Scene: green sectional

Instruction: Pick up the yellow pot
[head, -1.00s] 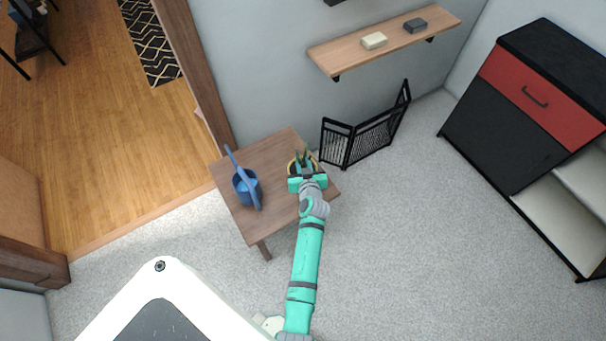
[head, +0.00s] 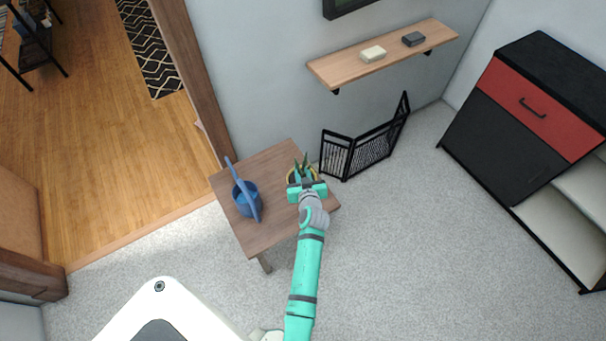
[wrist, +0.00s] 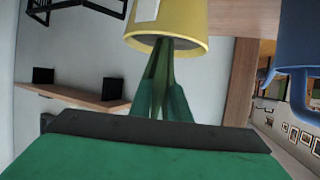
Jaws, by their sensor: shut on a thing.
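The yellow pot (wrist: 168,22) holds a plant with long green leaves (wrist: 162,85). In the wrist view it is at the top centre, turned over in the picture, with its leaves pointing down toward my gripper. In the head view the pot (head: 317,175) is at the right side of a small brown table (head: 272,170), largely hidden behind my gripper (head: 305,184). I cannot tell whether the pot still touches the table.
A blue watering can (head: 246,197) stands on the table left of the pot; it also shows in the wrist view (wrist: 295,45). A black folding screen (head: 364,148) stands behind to the right. A wall shelf (head: 385,56) is above. Open floor lies to the right.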

